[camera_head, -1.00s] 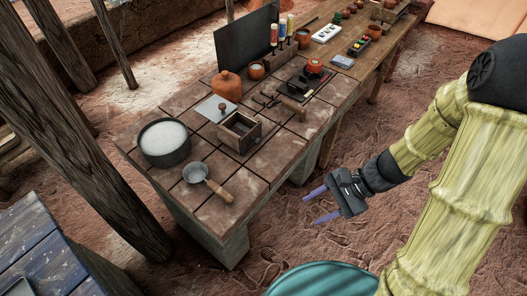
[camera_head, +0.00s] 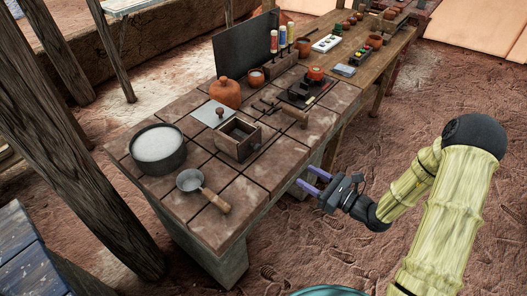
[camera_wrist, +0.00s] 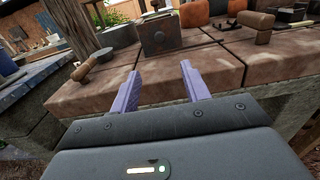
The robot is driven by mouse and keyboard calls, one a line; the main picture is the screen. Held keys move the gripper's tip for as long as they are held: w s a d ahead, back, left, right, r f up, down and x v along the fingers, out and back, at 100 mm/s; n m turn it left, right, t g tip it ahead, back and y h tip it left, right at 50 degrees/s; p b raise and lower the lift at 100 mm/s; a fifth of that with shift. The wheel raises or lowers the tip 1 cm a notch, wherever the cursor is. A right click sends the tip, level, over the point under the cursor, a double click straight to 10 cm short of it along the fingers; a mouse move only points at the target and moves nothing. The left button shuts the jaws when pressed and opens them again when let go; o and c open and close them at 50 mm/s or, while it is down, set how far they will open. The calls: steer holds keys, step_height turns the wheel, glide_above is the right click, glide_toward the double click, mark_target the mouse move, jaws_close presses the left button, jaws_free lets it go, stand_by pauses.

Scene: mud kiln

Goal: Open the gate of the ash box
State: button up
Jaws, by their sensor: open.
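The ash box (camera_head: 237,138) is a small dark wooden box, open at the top, on the tiled table. In the wrist view the open fingers (camera_wrist: 158,80) point toward the box's face.
A wooden table (camera_head: 365,60) adjoins at the back. Bare ground lies to the right.

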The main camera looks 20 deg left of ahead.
mark_target(259, 148)
steer(key=p+x, duration=0.1)
steer(key=x, duration=1.6)
steer(key=shift+a, duration=0.25)
jaws_close()
